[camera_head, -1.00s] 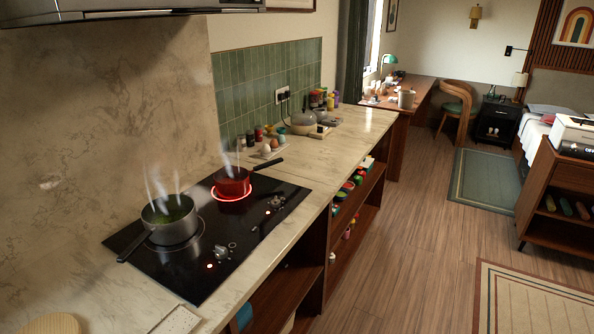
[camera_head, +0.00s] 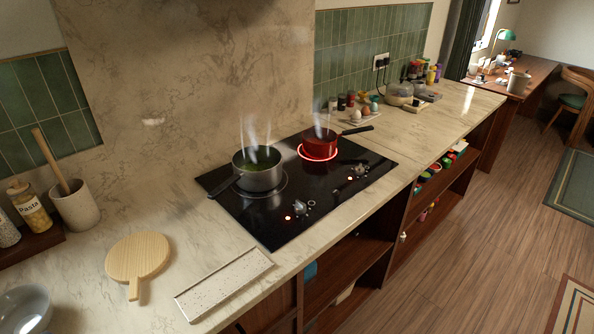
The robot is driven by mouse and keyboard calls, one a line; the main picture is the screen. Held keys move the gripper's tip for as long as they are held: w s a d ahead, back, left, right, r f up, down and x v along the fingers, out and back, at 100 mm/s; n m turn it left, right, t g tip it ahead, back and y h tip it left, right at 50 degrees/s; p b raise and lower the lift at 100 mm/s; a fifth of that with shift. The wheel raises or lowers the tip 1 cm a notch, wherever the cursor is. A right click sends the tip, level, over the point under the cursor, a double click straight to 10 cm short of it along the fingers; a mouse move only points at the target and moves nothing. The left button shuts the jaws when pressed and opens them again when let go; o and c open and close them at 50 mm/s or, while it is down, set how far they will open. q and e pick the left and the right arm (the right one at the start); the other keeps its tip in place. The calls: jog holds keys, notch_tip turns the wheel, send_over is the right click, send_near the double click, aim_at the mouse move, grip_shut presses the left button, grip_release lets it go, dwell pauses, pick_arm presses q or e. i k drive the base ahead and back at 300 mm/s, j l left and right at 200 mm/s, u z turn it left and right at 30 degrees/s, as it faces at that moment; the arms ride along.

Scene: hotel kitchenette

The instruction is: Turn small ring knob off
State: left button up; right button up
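The black cooktop (camera_head: 245,226) is set in the marble counter. A silver knob (camera_head: 299,207) sits at its near front edge, with a lit red dot beside it. A second silver knob (camera_head: 360,169) sits farther right, also beside a lit red dot. A steaming red pot (camera_head: 320,143) stands on a ring that glows red. A steaming grey pot (camera_head: 258,178) with green contents stands on the other ring, which shows no glow. I cannot tell from the markings which knob serves which ring. Neither of my grippers is in view.
The red pot's handle points right and the grey pot's handle points left. A speckled tray (camera_head: 223,284) and a round wooden board (camera_head: 138,256) lie left of the cooktop. Egg cups and jars (camera_head: 358,108) stand behind it. The floor (camera_head: 455,225) before the counter is clear.

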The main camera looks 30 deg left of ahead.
aim_at(359, 170)
jog(key=i+u, duration=0.1)
jog(key=u, duration=0.9)
jog(key=i+l+u, duration=0.25)
jog(key=l+u, duration=0.2)
jog(key=l, duration=0.2)
jog(key=i+l+u, duration=0.1)
jog(key=l+u, duration=0.4)
jog(key=l, duration=0.2)
jog(key=l+u, duration=0.45)
jog(key=l, duration=0.3)
